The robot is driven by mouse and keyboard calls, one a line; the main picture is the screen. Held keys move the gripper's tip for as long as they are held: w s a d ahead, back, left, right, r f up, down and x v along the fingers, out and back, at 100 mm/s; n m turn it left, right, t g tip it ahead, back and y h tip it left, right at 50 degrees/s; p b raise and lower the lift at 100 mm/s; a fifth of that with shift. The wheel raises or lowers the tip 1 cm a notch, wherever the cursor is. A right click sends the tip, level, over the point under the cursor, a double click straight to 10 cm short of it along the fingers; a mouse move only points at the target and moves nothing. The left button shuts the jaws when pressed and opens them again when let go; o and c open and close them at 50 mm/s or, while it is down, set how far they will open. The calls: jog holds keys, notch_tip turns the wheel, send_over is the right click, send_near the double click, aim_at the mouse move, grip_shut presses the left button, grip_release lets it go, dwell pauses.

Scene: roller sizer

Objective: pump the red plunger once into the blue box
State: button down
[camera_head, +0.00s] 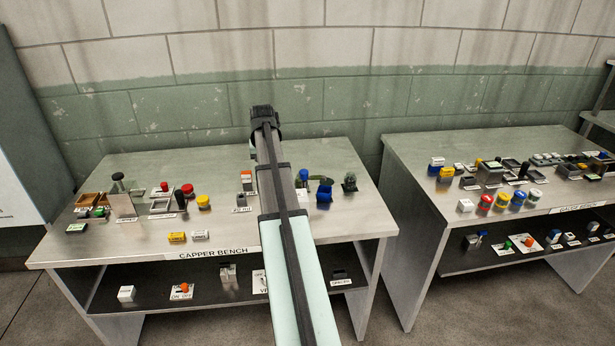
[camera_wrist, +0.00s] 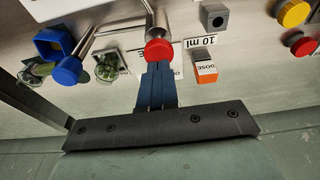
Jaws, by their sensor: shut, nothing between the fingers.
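The red plunger (camera_wrist: 158,50) is a round red cap on a metal stem, in the upper middle of the wrist view. In the head view my arm hides it. My gripper (camera_wrist: 157,72) is shut and empty, its blue fingers together. Their tips overlap the edge of the red cap in the wrist view; I cannot tell whether they touch it. The blue box (camera_wrist: 53,40) is an open box at the upper left of the wrist view. In the head view it stands right of my arm on the bench (camera_head: 324,193).
A blue-capped plunger (camera_wrist: 68,70) stands close to the blue box, with a green, spiky thing (camera_wrist: 108,67) nearby. An orange and white DOSE block (camera_wrist: 206,70) sits right of the red cap. Yellow (camera_wrist: 293,12) and red (camera_wrist: 301,44) knobs lie further right.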

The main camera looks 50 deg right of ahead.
jog(key=shift+r, duration=2.5)
